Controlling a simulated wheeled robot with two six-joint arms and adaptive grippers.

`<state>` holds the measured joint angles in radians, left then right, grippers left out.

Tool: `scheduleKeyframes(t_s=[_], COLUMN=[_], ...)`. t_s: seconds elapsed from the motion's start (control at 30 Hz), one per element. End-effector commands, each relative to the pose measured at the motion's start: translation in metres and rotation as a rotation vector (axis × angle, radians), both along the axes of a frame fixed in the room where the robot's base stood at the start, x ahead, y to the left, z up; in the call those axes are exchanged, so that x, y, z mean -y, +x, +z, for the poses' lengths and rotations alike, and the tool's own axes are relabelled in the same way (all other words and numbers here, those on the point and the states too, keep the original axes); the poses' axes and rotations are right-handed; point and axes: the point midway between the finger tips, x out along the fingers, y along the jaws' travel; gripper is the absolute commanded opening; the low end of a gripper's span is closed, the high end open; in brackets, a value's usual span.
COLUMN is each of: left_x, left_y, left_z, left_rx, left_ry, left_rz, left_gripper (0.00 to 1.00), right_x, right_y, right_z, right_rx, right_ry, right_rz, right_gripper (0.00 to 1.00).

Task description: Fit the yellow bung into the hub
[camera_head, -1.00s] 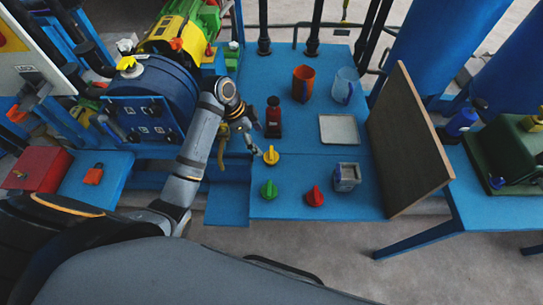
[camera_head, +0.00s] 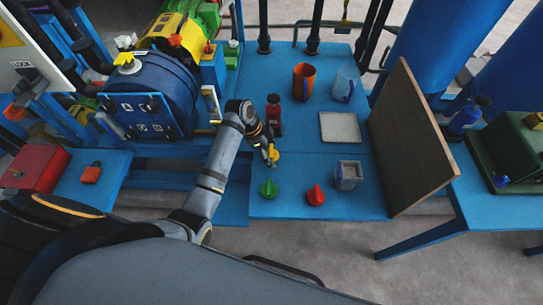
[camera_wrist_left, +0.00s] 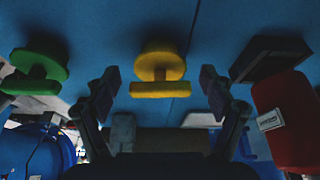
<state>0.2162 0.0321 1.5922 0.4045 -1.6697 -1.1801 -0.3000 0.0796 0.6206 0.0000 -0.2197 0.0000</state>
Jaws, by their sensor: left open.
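The yellow bung (camera_head: 274,157) stands on the blue table, partly covered by my left gripper (camera_head: 269,150) in the head view. In the left wrist view the yellow bung (camera_wrist_left: 158,68) shows its round base and flat grip bar, centred between the two fingertips of my left gripper (camera_wrist_left: 158,80). The fingers are spread, with a gap on each side of the bung. The blue drum (camera_head: 163,82) at left carries a front panel (camera_head: 143,118) with lettered dark sockets. I cannot tell which part is the hub. My right gripper is not in view.
A green bung (camera_head: 268,189) and a red bung (camera_head: 315,196) stand in front. A red bottle (camera_head: 273,115) stands just behind my gripper. An orange cup (camera_head: 303,82), a clear jug (camera_head: 346,85), a pale tray (camera_head: 340,128), a grey box (camera_head: 348,175) and an upright board (camera_head: 408,140) lie rightward.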

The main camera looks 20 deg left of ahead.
Motion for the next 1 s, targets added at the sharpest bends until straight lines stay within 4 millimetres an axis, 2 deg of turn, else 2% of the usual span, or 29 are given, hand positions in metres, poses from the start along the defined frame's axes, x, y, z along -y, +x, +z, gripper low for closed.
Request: scheduleKeyframes(t_s=[0.23,0.67,0.87,1.0], left_x=[0.0010,0.0008,0.0009,0.0009], left_y=[0.0004,0.0004,0.0005,0.0012], left_z=[-0.0021,-0.0019,-0.0014,0.0062], left_rx=[0.000,0.001,0.001,0.003], left_ry=[0.000,0.000,0.000,0.000], left_rz=[0.000,0.000,0.000,0.000], left_gripper=[0.82,0.24,0.24,0.24], right_x=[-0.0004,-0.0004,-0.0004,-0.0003], right_y=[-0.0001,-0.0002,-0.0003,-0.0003], right_z=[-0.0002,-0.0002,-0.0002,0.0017], right_rx=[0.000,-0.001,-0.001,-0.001], right_ry=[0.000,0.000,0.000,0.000], right_rz=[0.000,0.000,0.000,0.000], right_gripper=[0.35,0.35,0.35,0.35])
